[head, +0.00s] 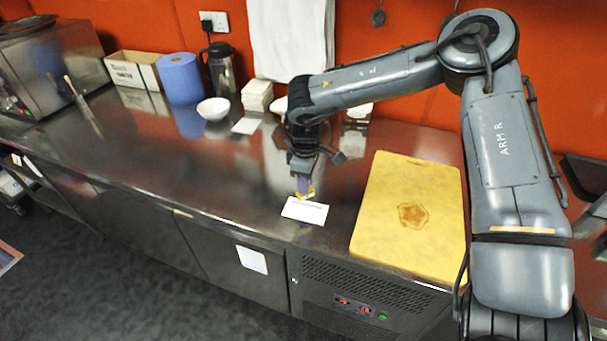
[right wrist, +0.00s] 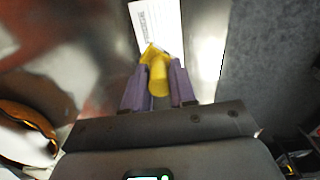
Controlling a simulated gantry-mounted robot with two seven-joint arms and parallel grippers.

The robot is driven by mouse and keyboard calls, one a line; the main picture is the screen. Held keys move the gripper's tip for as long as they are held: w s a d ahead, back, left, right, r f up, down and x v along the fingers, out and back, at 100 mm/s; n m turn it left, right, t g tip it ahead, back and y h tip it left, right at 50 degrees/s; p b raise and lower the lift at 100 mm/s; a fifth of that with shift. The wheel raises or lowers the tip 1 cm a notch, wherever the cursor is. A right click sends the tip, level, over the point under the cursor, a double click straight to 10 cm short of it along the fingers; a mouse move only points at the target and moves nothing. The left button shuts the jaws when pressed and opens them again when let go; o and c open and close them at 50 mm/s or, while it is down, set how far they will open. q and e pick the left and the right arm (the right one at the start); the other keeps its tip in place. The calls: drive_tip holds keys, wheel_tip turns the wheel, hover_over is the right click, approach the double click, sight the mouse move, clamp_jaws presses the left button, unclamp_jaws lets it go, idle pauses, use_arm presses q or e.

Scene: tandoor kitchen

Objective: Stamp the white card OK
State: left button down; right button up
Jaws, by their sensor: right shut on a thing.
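A white card (head: 305,211) lies flat on the steel counter near its front edge. It also shows at the top of the right wrist view (right wrist: 157,22), with a printed block on it. My right gripper (head: 302,187) points down just behind the card. In the right wrist view its purple fingers (right wrist: 159,88) are shut on a yellow stamp (right wrist: 158,77), whose far end overlaps the card's near end in the picture. I cannot tell whether the stamp touches the card. The stamp's face is hidden. My left gripper is not in view.
A yellow cutting board (head: 412,250) with a brown mark lies right of the card. Behind stand a white bowl (head: 213,109), a stack of white containers (head: 257,95), a blue roll (head: 181,79) and a flask (head: 220,70). The counter left of the card is clear.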

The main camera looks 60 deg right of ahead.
sight(306, 198)
drive_tip(key=shift+s+f+b, duration=0.1)
drive_tip(key=shift+f+b, duration=1.2)
drive_tip(key=shift+f, duration=1.4)
drive_tip(key=shift+f+b, duration=0.3)
drive_tip(key=shift+b, duration=0.05)
drive_tip(key=shift+f, duration=0.25)
drive_tip(key=shift+b, duration=0.4)
drive_tip(key=shift+f, duration=0.1)
idle(0.8)
